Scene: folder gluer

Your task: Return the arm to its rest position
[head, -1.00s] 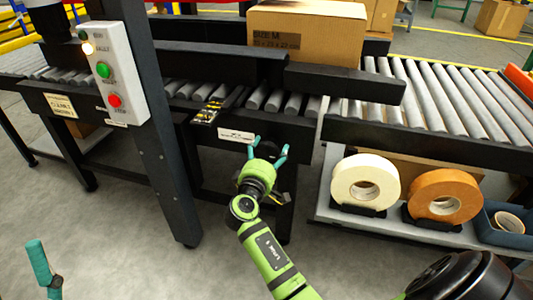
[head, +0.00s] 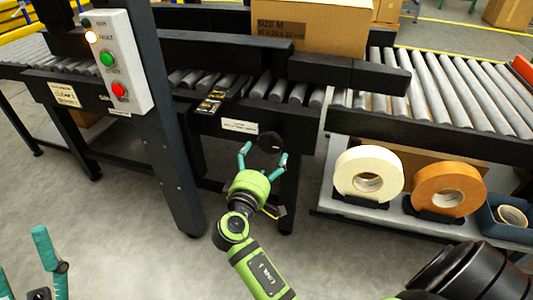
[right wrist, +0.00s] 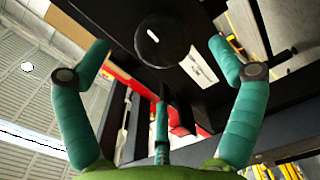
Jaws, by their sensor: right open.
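My right gripper (head: 264,156) is open and empty, on its green arm, below the conveyor's front rail. Its teal fingers point up toward a round black knob (head: 270,142) on the machine's front. In the right wrist view, the knob (right wrist: 160,38) lies beyond the spread fingers (right wrist: 159,48), with no finger seen closed on it. My left gripper (head: 30,262) shows only as teal fingers at the lower left corner, partly cut off, so its opening is unclear.
A control box (head: 111,62) with green and red buttons is on a dark post (head: 170,150). A carton (head: 315,30) sits on the conveyor. White (head: 350,165) and orange (head: 430,182) tape rolls stand on a shelf at right. Grey floor (head: 130,240) is clear at lower left.

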